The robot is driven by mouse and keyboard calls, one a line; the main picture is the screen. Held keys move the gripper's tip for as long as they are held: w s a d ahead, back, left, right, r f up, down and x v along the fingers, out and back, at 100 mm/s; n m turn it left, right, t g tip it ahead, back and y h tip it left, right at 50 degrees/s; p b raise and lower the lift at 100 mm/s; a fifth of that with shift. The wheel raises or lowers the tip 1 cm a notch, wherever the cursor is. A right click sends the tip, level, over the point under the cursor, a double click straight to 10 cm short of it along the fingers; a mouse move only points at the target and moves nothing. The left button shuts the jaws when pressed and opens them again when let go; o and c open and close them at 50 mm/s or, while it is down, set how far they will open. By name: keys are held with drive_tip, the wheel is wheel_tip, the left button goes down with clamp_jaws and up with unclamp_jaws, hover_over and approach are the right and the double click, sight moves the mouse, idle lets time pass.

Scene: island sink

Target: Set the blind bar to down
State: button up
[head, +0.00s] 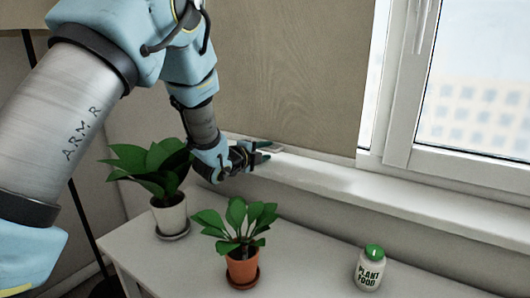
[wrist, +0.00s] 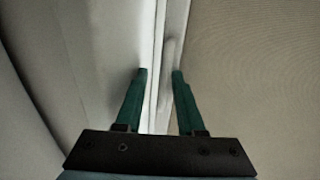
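The beige woven blind (head: 290,70) hangs over the left window, its bottom edge close to the white sill. It fills the right side of the wrist view (wrist: 255,70). A pale bar with a small raised grip (wrist: 172,50) runs along the blind's bottom edge in the wrist view. My gripper (head: 265,151) is at this edge, just above the sill. In the wrist view, its two green fingers (wrist: 160,73) are apart, with the pale edge strip between or just beyond their tips. I cannot tell whether either finger touches the bar.
The white sill (head: 400,195) runs below the windows. On the white table (head: 310,262) stand a plant in a white pot (head: 169,216), a plant in an orange pot (head: 242,268) and a plant food jar (head: 369,270). The leafy plant is close to my wrist.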

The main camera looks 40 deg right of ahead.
drive_tip(key=b+v, duration=0.3)
drive_tip(key=v, duration=0.7)
drive_tip(key=shift+a, duration=0.35)
drive_tip(key=w+a+f+n+t+y, duration=0.2)
drive_tip(key=w+a+n+t+y, duration=0.25)
drive_tip(key=w+a+n, duration=0.5)
drive_tip(key=w+a+f+n+y+p, duration=0.1)
drive_tip(key=w+a+n+y, duration=0.2)
drive_tip(key=a, duration=0.7)
drive_tip(key=w+a+f+n+y+p, duration=0.1)
drive_tip(key=a+f+n+y, duration=0.3)
drive_tip(key=a, duration=0.6)
drive_tip(key=s+a+n+g+y, duration=0.1)
drive_tip(key=s+a+n+g, duration=0.2)
drive_tip(key=s+a+n, duration=0.3)
drive_tip(key=s+a+n+g+y, duration=0.2)
drive_tip(key=s+a+n+g, duration=0.2)
drive_tip(key=a, duration=0.9)
drive_tip(key=s+n, duration=0.3)
drive_tip(key=n, duration=0.2)
drive_tip(key=shift+s+a+r+p, duration=0.15)
drive_tip(key=shift+a+r+p, duration=0.1)
drive_tip(key=shift+p, duration=0.05)
drive_tip(key=shift+y, duration=0.25)
